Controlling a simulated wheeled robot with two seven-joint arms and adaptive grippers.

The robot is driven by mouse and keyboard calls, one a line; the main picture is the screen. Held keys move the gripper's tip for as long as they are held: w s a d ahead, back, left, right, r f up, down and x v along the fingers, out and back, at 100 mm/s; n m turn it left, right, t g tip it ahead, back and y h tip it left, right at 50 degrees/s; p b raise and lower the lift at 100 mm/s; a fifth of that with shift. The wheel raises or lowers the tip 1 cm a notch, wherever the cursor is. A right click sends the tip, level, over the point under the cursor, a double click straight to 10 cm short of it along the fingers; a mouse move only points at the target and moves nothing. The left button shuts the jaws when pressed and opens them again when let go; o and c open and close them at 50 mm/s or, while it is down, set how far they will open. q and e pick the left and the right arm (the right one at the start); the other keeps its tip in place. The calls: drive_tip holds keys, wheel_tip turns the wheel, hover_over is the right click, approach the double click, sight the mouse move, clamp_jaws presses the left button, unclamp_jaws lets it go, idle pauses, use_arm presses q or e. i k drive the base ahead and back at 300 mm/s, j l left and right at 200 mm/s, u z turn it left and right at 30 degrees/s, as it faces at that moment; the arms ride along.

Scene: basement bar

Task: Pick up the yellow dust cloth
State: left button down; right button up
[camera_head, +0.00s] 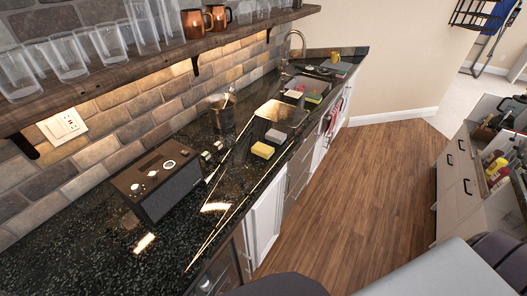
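A small flat yellow piece (262,150) lies on the black stone counter (190,195), near its front edge and on the near side of the sink. It may be the yellow dust cloth, but it is too small to tell it from a sponge. Another yellow-green piece (313,99) lies farther along the counter. Neither of my grippers can be made out. Only grey and dark parts of my own body show along the bottom edge.
A dark radio-like box (160,180) and a metal bucket (222,113) stand on the counter. A shelf (150,62) with glasses and copper mugs (194,22) overhangs it. Wooden floor (370,170) between is clear.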

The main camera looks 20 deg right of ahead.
sight(265, 150)
drive_tip(key=k+l+u, duration=0.1)
drive_tip(key=u, duration=0.25)
drive_tip(key=k+l+u, duration=0.1)
drive_tip(key=l+u, duration=0.2)
